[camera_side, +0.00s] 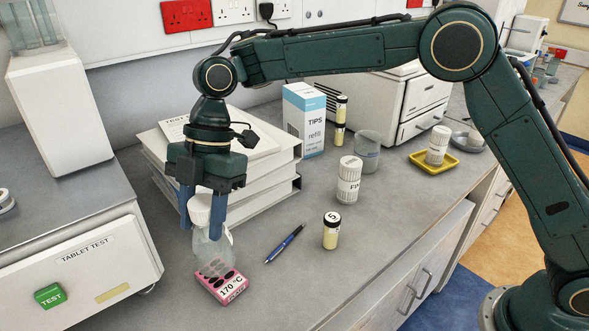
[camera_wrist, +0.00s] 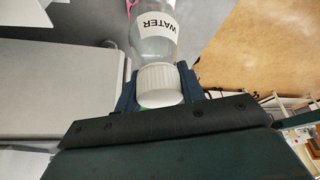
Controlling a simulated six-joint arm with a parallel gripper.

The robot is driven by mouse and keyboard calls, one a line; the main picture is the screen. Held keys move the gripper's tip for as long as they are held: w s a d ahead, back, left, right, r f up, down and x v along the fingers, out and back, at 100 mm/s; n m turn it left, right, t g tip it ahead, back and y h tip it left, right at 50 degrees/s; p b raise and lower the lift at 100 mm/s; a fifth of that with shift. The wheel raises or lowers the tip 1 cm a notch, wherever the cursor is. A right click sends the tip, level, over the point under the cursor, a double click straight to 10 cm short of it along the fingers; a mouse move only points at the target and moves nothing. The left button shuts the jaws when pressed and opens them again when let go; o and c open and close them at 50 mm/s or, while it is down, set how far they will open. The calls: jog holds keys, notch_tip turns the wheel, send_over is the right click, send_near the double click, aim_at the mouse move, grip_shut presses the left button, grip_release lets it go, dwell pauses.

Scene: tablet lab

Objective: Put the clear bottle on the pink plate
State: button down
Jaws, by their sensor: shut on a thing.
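The clear bottle (camera_side: 213,252) has a white cap and is upright or nearly so. My gripper (camera_side: 201,231) points down with its blue fingers shut on the bottle around the cap. The pink plate (camera_side: 234,291) is a small block with dark round holes and a "170 °C" label. The bottle's lower end overlaps the plate in the side view, and I cannot tell whether they touch. In the wrist view the bottle (camera_wrist: 157,45) shows a "WATER" label between my gripper's fingers (camera_wrist: 160,84), and a sliver of pink shows beyond it.
White binders (camera_side: 250,185) are stacked behind my gripper. A blue pen (camera_side: 285,244) and a small yellow vial (camera_side: 331,232) lie and stand to the right. A white tablet tester (camera_side: 95,262) stands at the left. A white pot (camera_side: 349,181) and beaker (camera_side: 367,152) stand further back.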

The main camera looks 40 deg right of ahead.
aim_at(209, 195)
jog(key=shift+f, duration=0.1)
jog(key=shift+f, duration=1.7)
jog(key=shift+f, duration=0.1)
jog(key=c, duration=0.9)
grip_release()
jog(key=shift+o, duration=0.2)
jog(key=shift+v, duration=3.4)
jog(key=shift+d+r, duration=0.15)
jog(key=shift+r, duration=0.25)
